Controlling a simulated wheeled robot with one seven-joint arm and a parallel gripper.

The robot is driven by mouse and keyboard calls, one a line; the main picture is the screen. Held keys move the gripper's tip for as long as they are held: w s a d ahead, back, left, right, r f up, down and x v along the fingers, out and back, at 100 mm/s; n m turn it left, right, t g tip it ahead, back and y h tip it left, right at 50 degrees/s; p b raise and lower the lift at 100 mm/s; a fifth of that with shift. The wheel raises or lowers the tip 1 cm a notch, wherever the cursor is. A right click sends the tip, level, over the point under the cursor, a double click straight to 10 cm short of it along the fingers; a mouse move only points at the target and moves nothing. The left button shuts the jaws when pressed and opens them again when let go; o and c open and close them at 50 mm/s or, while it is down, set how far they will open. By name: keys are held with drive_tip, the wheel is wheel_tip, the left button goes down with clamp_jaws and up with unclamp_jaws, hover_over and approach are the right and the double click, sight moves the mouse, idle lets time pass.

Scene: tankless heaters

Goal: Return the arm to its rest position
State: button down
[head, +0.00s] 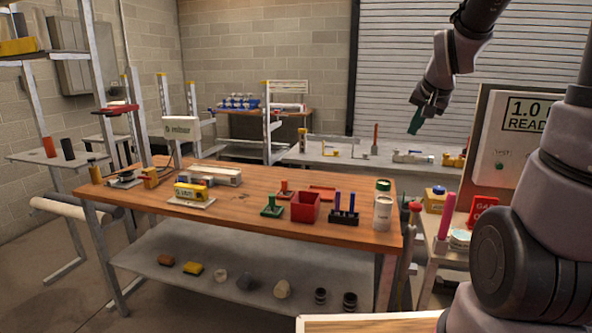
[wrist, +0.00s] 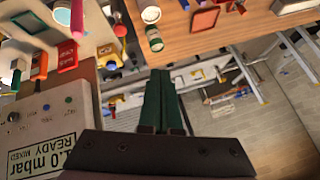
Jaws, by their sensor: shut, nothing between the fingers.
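My arm reaches in from the right side of the head view, raised above the benches. My gripper (head: 416,121) has green fingers and hangs in the air, pointing down, in front of the roller shutter. In the wrist view the two green fingers of my gripper (wrist: 160,74) lie side by side, shut, with nothing held between them. The gripper touches nothing that I can see.
A wooden workbench (head: 243,196) with a red bin (head: 305,207), pen holder and cans stands ahead. A white panel box marked "1.0 READY" (head: 497,150) stands close to my arm at right. Air around the gripper looks free.

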drive_tip(key=s+a+r+n+y, duration=0.1)
drive_tip(key=s+a+r, duration=0.2)
drive_tip(key=s, duration=0.7)
drive_tip(key=s+a+r+n+y, duration=0.1)
drive_tip(key=s+a+r, duration=0.2)
drive_tip(key=s, duration=0.7)
drive_tip(key=shift+s+r+n+g, duration=0.2)
drive_tip(key=shift+r+n+g, duration=0.1)
drive_tip(key=shift+r, duration=0.25)
drive_tip(key=shift+w, duration=0.1)
idle(1.2)
